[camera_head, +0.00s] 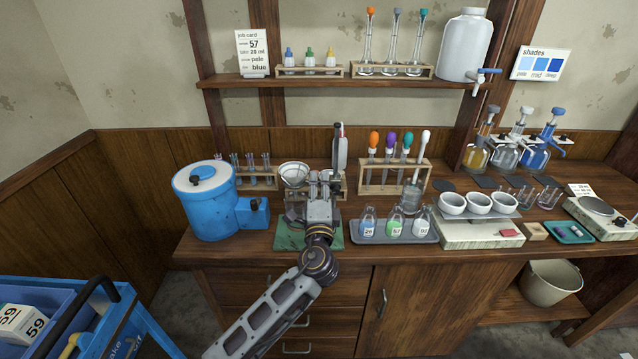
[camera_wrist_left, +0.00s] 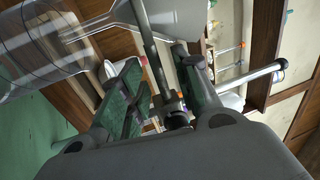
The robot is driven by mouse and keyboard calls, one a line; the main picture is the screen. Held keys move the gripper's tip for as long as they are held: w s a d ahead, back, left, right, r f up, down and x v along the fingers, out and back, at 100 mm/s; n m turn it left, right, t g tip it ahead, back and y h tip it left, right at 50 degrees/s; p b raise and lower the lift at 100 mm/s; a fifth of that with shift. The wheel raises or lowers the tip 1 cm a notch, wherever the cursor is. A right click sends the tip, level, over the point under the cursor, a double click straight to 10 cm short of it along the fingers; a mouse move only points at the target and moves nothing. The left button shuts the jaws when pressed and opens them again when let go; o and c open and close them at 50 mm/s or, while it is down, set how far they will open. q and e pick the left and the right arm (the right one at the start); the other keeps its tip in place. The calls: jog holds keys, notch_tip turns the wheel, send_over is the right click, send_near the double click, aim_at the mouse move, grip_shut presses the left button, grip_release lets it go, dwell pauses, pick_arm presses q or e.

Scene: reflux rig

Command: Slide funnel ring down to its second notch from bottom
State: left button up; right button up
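The glass funnel (camera_head: 294,174) stands left of my left gripper (camera_head: 322,182) over the green mat in the head view. In the left wrist view the funnel (camera_wrist_left: 182,18) lies along the top, its stem running into a clear glass vessel (camera_wrist_left: 45,45). A grey ring arm (camera_wrist_left: 150,45) runs from the funnel to a dark collar (camera_wrist_left: 172,104) by the stand rod (camera_wrist_left: 250,77). My left gripper (camera_wrist_left: 160,85) has its green-padded fingers apart, one on each side of the ring arm, with visible gaps. The notches cannot be made out. My right gripper is not in view.
A blue drum (camera_head: 207,212) stands to the left. A rack with colored droppers (camera_head: 393,188) and a tray of small bottles (camera_head: 435,234) stand to the right. A shelf (camera_head: 300,80) crosses above. The green mat (camera_head: 287,239) shows in front.

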pick_arm(q)
jog(key=s+f, duration=0.2)
jog(key=s, duration=0.8)
jog(key=shift+s, duration=0.25)
jog(key=shift+f, duration=0.1)
dwell(0.4)
